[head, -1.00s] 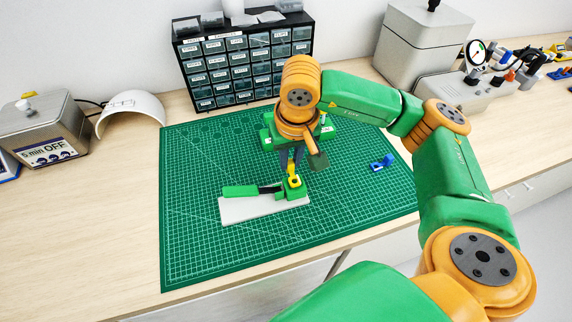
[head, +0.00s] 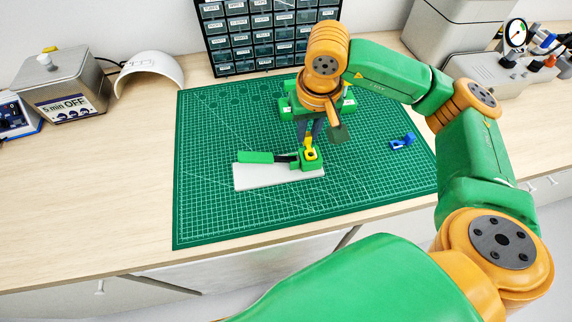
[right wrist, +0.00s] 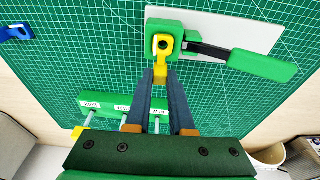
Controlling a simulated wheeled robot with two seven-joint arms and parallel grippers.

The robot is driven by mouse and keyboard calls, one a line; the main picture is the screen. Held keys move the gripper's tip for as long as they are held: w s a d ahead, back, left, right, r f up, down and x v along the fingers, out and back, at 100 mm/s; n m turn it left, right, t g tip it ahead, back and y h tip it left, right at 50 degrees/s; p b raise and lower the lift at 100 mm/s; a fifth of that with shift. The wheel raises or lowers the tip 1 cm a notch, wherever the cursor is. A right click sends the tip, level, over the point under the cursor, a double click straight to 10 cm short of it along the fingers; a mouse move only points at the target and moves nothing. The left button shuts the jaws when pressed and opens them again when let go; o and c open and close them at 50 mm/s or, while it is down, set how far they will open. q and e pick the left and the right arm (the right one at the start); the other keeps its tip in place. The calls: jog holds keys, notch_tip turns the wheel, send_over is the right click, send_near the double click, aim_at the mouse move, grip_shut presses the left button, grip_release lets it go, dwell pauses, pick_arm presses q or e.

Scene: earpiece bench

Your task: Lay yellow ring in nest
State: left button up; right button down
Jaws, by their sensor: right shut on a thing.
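My right gripper (head: 312,140) points down and is shut on the tab of the yellow ring (head: 310,154). In the right wrist view the fingertips (right wrist: 160,76) grip the tab, and the yellow ring (right wrist: 162,44) lies over the green nest block (right wrist: 163,28). A dark opening shows through the ring. I cannot tell whether the ring touches the block or is just above it. The green nest block (head: 314,164) stands on the right end of a pale plate (head: 262,177), beside a green-handled lever (head: 256,157). My left gripper is out of view.
A labelled green rack (right wrist: 118,105) with pegs stands behind my gripper. A small blue part (head: 403,141) lies on the green mat (head: 215,215) to the right. A drawer cabinet (head: 262,38) stands at the back. The mat's left and front are clear.

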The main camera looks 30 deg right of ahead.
jog(key=c, duration=0.7)
grip_release()
jog(key=shift+r, duration=0.1)
jog(key=r, duration=0.4)
jog(key=s+r, duration=0.1)
jog(key=r, duration=0.1)
jog(key=shift+a+r+b, duration=0.1)
jog(key=shift+a+b, duration=0.1)
jog(key=shift+b, duration=0.1)
jog(key=shift+s+r, duration=0.15)
jog(key=shift+r, duration=0.15)
